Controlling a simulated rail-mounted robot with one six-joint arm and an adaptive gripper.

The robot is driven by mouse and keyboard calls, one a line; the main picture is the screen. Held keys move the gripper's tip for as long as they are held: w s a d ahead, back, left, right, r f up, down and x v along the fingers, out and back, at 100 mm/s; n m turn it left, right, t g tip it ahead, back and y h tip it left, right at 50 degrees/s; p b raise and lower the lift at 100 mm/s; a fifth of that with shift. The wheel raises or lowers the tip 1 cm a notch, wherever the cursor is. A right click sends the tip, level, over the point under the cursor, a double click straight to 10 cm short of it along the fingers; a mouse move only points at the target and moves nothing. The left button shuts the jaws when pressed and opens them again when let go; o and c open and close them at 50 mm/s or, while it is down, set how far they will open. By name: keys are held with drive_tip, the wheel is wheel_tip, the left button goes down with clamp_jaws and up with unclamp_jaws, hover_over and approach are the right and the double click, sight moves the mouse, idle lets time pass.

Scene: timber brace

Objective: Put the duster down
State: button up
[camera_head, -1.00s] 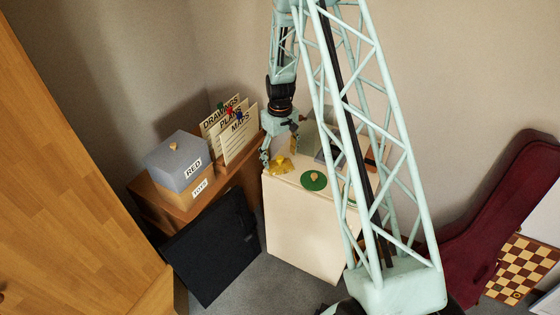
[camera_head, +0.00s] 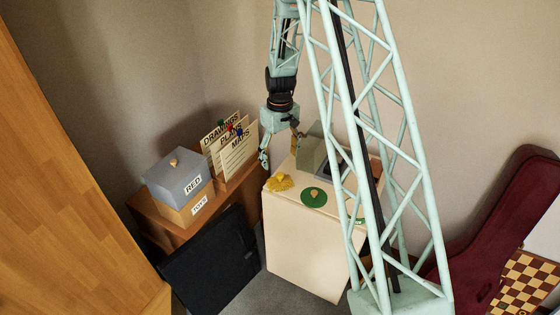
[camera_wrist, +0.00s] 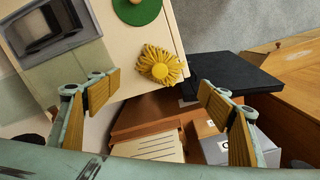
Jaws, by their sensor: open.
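The yellow, fringed duster (camera_head: 280,182) lies on the near left corner of the cream cabinet top (camera_head: 297,206). In the wrist view the duster (camera_wrist: 162,65) shows whole, near the cabinet's edge, with nothing gripping it. My gripper (camera_head: 280,154) is above the duster and apart from it. Its fingers are spread wide and empty, and in the wrist view the open gripper (camera_wrist: 156,94) has the duster beyond its fingertips.
A green disc (camera_head: 314,197) and a grey machine (camera_wrist: 52,30) share the cabinet top. Left stand a shelf with the RED box (camera_head: 178,180) and upright folders (camera_head: 237,150). A black case (camera_head: 212,262) leans below. My lattice arm hides part of the cabinet.

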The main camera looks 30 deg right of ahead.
drive_tip(key=shift+r, duration=0.1)
idle(0.6)
drive_tip(key=s+a+r+t, duration=0.1)
drive_tip(key=s+a+r, duration=0.35)
drive_tip(key=r, duration=0.55)
drive_tip(key=s+a+r, duration=0.4)
drive_tip(key=s+r, duration=0.2)
drive_tip(key=r, duration=0.5)
drive_tip(key=s+a+r+t, duration=0.1)
drive_tip(key=s+a+r, duration=0.4)
drive_tip(key=r, duration=0.5)
drive_tip(key=s+a+r, duration=0.4)
drive_tip(key=s+r, duration=0.5)
drive_tip(key=s, duration=0.6)
drive_tip(key=s+a+r, duration=0.1)
drive_tip(key=s+a, duration=0.1)
drive_tip(key=s, duration=0.7)
drive_tip(key=s+a+r+m+t, duration=0.1)
drive_tip(key=s+a, duration=0.1)
drive_tip(key=s, duration=0.7)
drive_tip(key=shift+s+t, duration=0.25)
drive_tip(key=shift+t, duration=0.05)
drive_tip(key=shift+a, duration=0.1)
drive_tip(key=shift+f, duration=0.1)
